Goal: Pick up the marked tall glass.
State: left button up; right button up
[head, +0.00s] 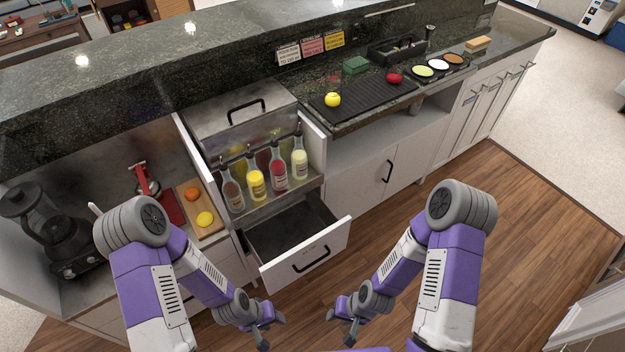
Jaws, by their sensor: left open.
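I cannot make out a marked tall glass in the head view. My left gripper (271,331) is open and empty, low in the middle of the picture, in front of the open drawer (325,240). My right gripper (340,328) is just to the right of it, with its fingers spread apart and nothing between them. Both grippers are over the wooden floor and touch nothing that I can see. The drawer looks empty where its inside shows.
Several bottles (279,170) stand in a rack above the drawer. A black blender (45,232), a red press (146,178) and a board (212,230) with fruit are at left. A black mat (365,98) with a lemon (332,100) lies on the counter.

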aim_at(333, 87)
jog(key=z, duration=2)
jog(key=i, duration=1.55)
jog(key=u, duration=0.55)
